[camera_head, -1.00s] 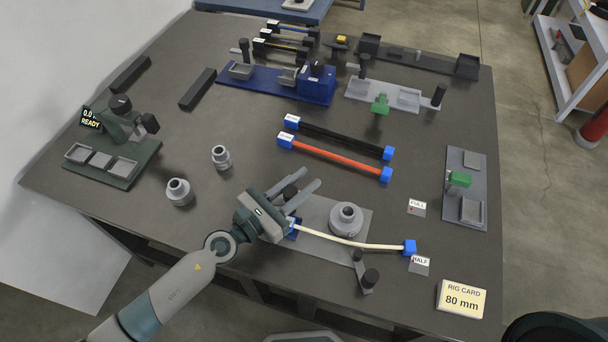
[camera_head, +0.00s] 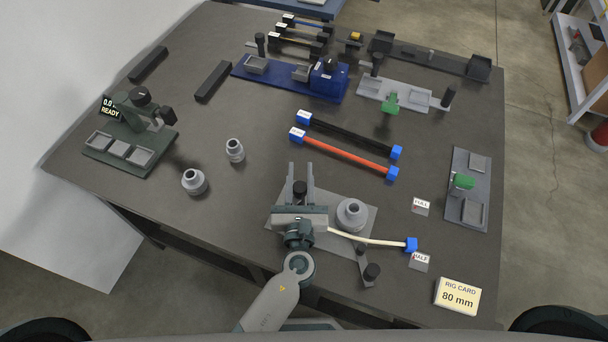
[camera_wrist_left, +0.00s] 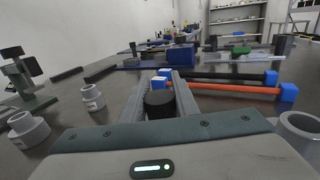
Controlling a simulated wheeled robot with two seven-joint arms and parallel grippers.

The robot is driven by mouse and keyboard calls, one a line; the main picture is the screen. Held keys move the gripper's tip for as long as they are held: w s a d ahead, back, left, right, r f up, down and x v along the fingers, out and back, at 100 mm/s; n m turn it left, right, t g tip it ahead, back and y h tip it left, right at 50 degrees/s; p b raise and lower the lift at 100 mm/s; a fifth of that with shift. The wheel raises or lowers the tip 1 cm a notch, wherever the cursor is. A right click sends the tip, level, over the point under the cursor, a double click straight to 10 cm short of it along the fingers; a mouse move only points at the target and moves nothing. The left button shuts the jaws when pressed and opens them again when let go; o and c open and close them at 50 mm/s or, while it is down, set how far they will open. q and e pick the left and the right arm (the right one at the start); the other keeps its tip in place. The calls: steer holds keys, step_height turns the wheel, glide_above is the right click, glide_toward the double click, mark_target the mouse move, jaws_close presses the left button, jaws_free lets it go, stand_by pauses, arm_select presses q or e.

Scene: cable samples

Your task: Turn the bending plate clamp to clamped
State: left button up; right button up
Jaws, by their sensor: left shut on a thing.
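The grey bending plate (camera_head: 372,192) lies near the front edge of the table, with a round grey mandrel (camera_head: 351,213) on it. A pale cable (camera_head: 370,240) runs right from the plate to a blue end block (camera_head: 411,244); its left end is hidden by my gripper. My left gripper (camera_head: 300,174) is over the left of the plate, its fingers shut on the black clamp knob (camera_head: 300,187). The knob also shows between the fingers in the left wrist view (camera_wrist_left: 159,103). The clamp's lower part is hidden. My right gripper is not in view.
A second black knob (camera_head: 372,271) stands on an arm at the plate's front. Two loose grey mandrels (camera_head: 194,181) (camera_head: 235,150) stand to the left. Black and red cables (camera_head: 345,152) lie behind. A rig card (camera_head: 457,296) reads 80 mm.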

arm_select(q)
steer(key=shift+a+n+y+b, duration=0.15)
steer(key=shift+n+y+b, duration=0.1)
steer(key=shift+n+y, duration=0.4)
steer(key=shift+a+n+y+b, duration=0.15)
steer(key=shift+n+y+b, duration=0.15)
steer(key=shift+y, duration=0.65)
steer(key=o, duration=1.1)
steer(key=shift+c, duration=0.2)
